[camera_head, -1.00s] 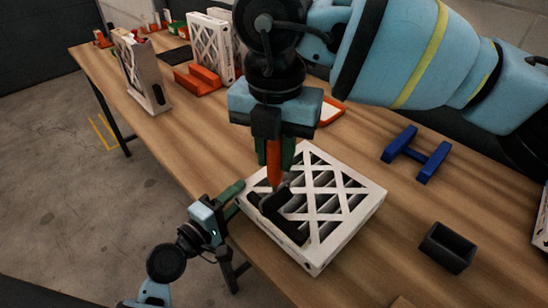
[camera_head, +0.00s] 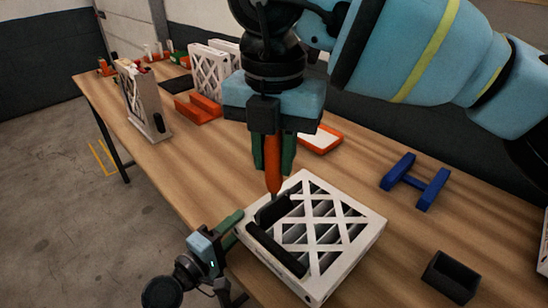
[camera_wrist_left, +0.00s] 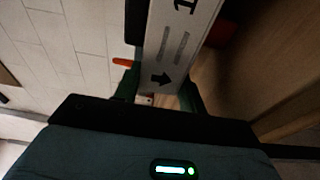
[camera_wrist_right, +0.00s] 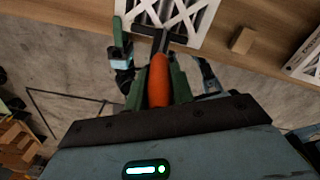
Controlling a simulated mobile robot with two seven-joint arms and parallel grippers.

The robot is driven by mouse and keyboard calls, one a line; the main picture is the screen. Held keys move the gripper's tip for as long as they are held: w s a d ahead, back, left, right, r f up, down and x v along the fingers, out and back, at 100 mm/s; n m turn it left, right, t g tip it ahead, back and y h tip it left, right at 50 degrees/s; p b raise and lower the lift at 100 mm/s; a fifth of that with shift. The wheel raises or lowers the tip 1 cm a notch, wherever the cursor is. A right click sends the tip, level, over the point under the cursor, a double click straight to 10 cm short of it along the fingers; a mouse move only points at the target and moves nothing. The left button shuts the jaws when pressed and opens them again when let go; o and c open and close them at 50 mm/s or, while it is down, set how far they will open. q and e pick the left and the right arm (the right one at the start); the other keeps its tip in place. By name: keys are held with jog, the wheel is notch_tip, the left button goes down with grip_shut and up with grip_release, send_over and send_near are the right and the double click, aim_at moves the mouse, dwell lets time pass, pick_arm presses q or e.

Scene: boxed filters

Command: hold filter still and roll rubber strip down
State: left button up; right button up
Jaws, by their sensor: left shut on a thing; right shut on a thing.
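The white-framed filter (camera_head: 340,259) lies flat on the table with its lattice face up. A black strip (camera_head: 277,250) lies along its left side. My right gripper (camera_head: 273,165) is above the filter, shut on the orange handle (camera_head: 274,182) of a tool with a dark head (camera_head: 272,208). I cannot tell whether the head touches the strip. In the right wrist view the orange handle (camera_wrist_right: 159,80) stands between the green fingers. My left gripper (camera_head: 232,222) is shut on the filter's left corner. Its wrist view shows the printed side (camera_wrist_left: 175,45) between the fingers.
A blue H-shaped piece (camera_head: 416,182) and an open black box (camera_head: 450,277) are on the table at right. An orange-rimmed tray (camera_head: 322,139) lies behind the right gripper. More filters (camera_head: 142,97) stand upright at the far left.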

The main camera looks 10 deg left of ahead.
pick_arm(q)
jog(key=o, duration=1.1)
jog(key=v, duration=1.2)
